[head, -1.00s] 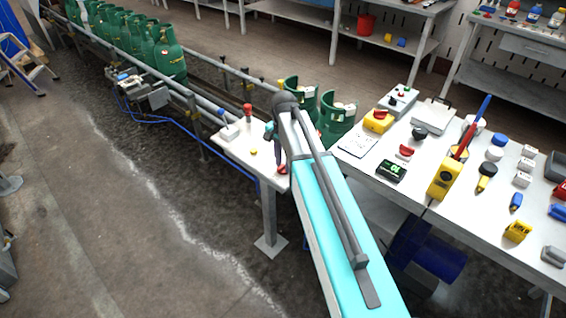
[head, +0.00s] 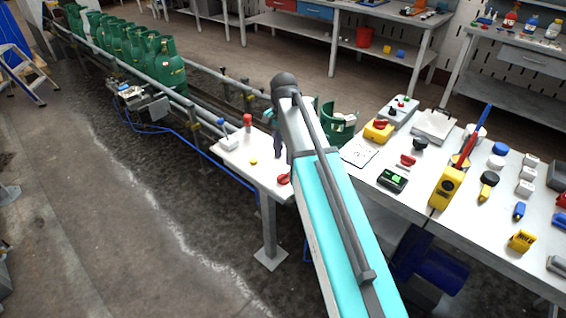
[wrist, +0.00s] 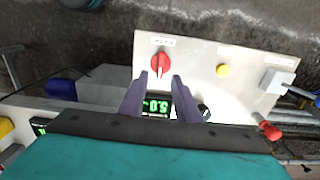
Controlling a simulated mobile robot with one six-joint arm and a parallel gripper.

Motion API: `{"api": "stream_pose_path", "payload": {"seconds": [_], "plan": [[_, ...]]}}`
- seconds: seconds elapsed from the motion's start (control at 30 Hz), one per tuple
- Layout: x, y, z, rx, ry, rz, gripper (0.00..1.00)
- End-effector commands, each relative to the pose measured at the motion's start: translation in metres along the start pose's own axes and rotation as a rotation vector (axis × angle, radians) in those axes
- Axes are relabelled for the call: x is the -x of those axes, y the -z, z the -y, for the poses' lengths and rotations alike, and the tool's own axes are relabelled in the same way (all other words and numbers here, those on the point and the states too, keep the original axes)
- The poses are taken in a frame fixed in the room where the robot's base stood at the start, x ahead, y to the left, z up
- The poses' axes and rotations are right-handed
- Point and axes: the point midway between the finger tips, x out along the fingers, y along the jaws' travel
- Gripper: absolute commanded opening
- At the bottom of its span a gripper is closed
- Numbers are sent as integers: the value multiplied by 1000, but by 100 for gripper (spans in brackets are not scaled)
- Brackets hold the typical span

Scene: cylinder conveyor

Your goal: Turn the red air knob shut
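The red air knob (wrist: 160,65) sits on a white panel (wrist: 199,58) below a small printed label in the wrist view. Its grip bar points roughly up and down in that picture. In the head view the knob (head: 284,179) shows at the panel's near right corner, partly beside my arm. My gripper (wrist: 160,82) is open and empty, with its two dark fingers apart. The fingertips appear just short of the knob in the wrist view; their height above the panel is unclear. A green-lit display (wrist: 157,104) reading 5.0 shows between the fingers.
The panel also carries a yellow button (wrist: 222,70), a blue-tipped lever on a white box (wrist: 279,83) and a red-topped post (head: 247,121). A workbench with tools (head: 407,204) stands at right. Green gas cylinders (head: 170,68) stand along the conveyor behind.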

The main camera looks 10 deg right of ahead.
Motion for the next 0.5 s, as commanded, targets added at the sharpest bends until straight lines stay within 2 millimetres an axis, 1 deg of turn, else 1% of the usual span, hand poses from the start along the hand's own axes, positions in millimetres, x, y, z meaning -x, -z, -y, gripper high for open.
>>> {"api": "stream_pose_path", "payload": {"seconds": [0.03,0.3,0.5], "plan": [[7,0,1,0,1,-1,30],[37,0,1,0,1,-1,30],[49,0,0,0,-1,0,30]]}}
